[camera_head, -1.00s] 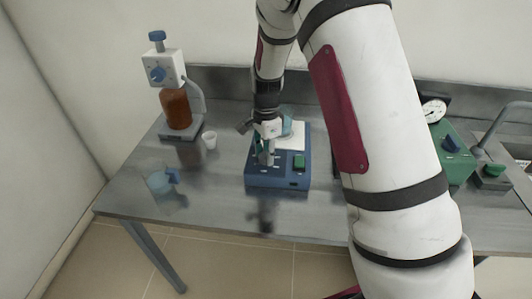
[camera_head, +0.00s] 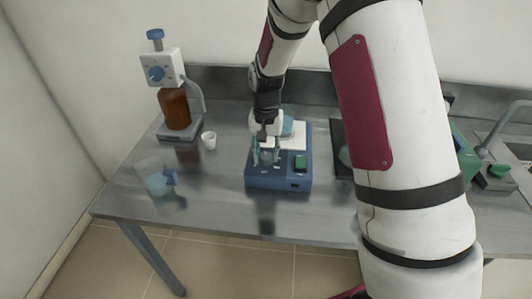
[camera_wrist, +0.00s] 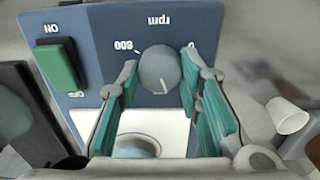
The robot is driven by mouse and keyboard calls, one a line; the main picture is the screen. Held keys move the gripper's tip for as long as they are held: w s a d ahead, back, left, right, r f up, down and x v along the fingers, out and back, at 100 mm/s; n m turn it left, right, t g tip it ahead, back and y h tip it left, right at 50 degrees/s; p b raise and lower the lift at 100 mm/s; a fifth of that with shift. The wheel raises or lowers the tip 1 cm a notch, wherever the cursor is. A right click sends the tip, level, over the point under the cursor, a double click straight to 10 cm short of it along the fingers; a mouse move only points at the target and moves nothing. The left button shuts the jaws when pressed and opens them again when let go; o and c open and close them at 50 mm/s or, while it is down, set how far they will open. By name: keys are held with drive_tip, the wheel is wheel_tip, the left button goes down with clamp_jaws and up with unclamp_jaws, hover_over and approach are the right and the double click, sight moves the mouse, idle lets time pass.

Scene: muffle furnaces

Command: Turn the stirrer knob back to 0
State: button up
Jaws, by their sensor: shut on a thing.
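The stirrer is a blue box (camera_head: 262,181) on the steel bench, with a white top plate and a green switch (camera_head: 300,162). Its grey round knob (camera_wrist: 160,68) shows in the wrist view, on the blue panel below upside-down "rpm" lettering. The knob's white pointer line faces the bottom of the picture. My gripper (camera_wrist: 159,72) is shut on the knob, one teal-padded finger at each side. In the head view my gripper (camera_head: 265,152) hides the knob.
A clear vessel (camera_wrist: 138,146) stands on the white plate behind the knob. A small white cup (camera_head: 209,140) and a brown bottle with a dispenser (camera_head: 175,108) stand left. Green equipment (camera_head: 465,145) stands right.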

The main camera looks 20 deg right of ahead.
drive_tip(key=n, duration=0.5)
drive_tip(key=shift+n, duration=0.3)
drive_tip(key=n, duration=0.4)
drive_tip(key=shift+a, duration=0.1)
drive_tip(key=n, duration=0.6)
drive_tip(key=shift+s+a+n+p, duration=0.1)
drive_tip(key=shift+n+p, duration=0.55)
drive_tip(key=shift+n, duration=1.85)
drive_tip(key=o, duration=1.2)
drive_tip(key=shift+c, duration=0.2)
